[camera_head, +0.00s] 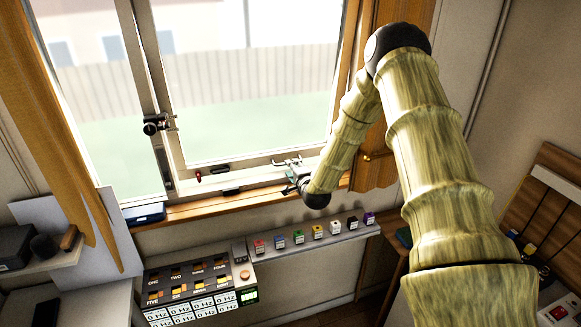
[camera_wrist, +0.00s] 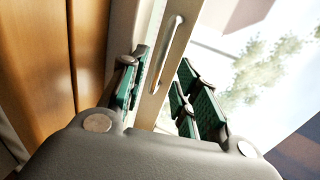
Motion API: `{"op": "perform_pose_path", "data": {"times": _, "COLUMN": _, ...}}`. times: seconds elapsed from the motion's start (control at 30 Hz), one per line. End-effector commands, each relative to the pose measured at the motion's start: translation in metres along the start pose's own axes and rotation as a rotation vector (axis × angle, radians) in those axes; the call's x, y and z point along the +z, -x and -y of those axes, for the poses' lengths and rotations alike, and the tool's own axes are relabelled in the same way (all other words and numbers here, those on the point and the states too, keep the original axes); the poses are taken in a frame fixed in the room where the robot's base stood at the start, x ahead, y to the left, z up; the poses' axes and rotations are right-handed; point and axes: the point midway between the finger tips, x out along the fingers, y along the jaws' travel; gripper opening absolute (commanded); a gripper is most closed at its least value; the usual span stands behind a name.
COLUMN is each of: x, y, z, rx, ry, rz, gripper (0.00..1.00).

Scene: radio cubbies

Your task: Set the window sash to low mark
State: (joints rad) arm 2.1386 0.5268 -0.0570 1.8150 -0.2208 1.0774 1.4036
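The window sash (camera_head: 240,167) is a pale frame around clear glass, and its bottom rail runs just above the wooden sill. A metal bar handle (camera_head: 287,161) sits on the right part of this rail. My gripper (camera_head: 292,176) is at the rail's right end, close to the handle. In the wrist view the handle (camera_wrist: 168,52) stands between and beyond the two green-padded fingers of my gripper (camera_wrist: 160,95). The fingers are open with a gap between them, and I see no contact with the handle. I cannot make out a low mark.
A small red knob (camera_head: 198,176) sits on the rail left of the handle. A dark latch (camera_head: 154,125) is on the middle post. Below the sill, a shelf (camera_head: 330,234) holds several small coloured blocks beside a labelled panel (camera_head: 190,290). Curtains hang at both sides.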

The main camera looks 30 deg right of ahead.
Motion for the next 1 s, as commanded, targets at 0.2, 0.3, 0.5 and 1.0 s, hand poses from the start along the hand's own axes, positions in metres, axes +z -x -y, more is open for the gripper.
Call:
{"op": "perform_pose_path", "data": {"times": 0.2, "x": 0.000, "y": 0.018, "z": 0.001, "rx": -0.002, "ry": -0.002, "rz": -0.001, "gripper": 0.31}}
{"op": "perform_pose_path", "data": {"times": 0.3, "x": 0.000, "y": 0.021, "z": 0.002, "rx": -0.003, "ry": -0.001, "rz": 0.000, "gripper": 0.31}}
{"op": "perform_pose_path", "data": {"times": 0.5, "x": 0.000, "y": 0.021, "z": 0.002, "rx": -0.003, "ry": 0.000, "rz": 0.000, "gripper": 0.31}}
{"op": "perform_pose_path", "data": {"times": 1.0, "x": -0.002, "y": 0.022, "z": 0.002, "rx": -0.003, "ry": -0.001, "rz": -0.002, "gripper": 0.31}}
